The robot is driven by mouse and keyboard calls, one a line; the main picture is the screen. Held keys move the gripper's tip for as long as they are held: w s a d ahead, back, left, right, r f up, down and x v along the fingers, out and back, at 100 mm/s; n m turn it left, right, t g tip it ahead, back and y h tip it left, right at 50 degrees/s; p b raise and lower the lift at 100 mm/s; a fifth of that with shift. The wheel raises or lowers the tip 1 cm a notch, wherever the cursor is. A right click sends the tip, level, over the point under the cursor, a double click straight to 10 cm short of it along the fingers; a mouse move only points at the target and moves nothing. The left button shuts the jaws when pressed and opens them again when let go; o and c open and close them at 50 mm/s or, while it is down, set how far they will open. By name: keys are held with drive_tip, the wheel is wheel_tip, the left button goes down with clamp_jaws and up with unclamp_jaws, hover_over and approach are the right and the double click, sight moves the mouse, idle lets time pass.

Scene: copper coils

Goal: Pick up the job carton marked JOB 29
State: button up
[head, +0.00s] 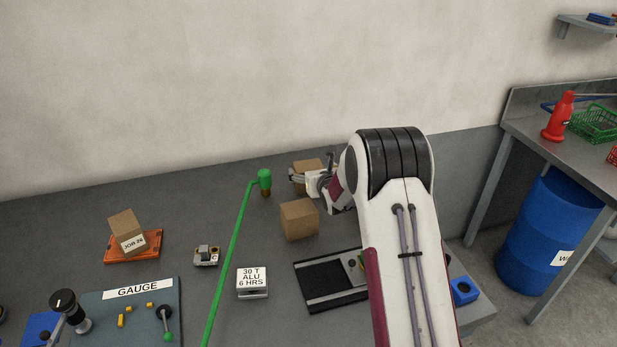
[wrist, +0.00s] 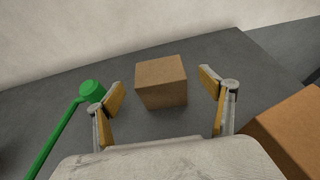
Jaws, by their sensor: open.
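In the head view, my gripper (head: 302,180) is at the back of the bench, partly in front of a plain brown carton (head: 307,164). In the wrist view my gripper (wrist: 162,80) is open, with a brown carton (wrist: 161,83) between and beyond its spread fingers, apart from both. No label shows on that carton's visible faces. Another plain carton (head: 300,220) stands nearer in the head view. A tilted carton (head: 123,225) at left has a label that seems to read JOB 26; its last digit is small. I see no clear JOB 29 marking.
A green rod with a knob (head: 264,177) stands left of my gripper; its knob also shows in the wrist view (wrist: 92,89). A carton edge (wrist: 292,130) is close at the wrist view's right. An orange tray (head: 146,251) holds the tilted carton. A sign block (head: 252,281) stands in front.

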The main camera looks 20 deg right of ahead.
sight(309, 167)
drive_tip(key=shift+w, duration=0.1)
idle(0.3)
drive_tip(key=shift+x, duration=2.55)
drive_tip(key=shift+a+f, duration=0.1)
drive_tip(key=shift+c, duration=0.4)
drive_tip(key=c, duration=1.3)
drive_tip(key=shift+r, duration=5.05)
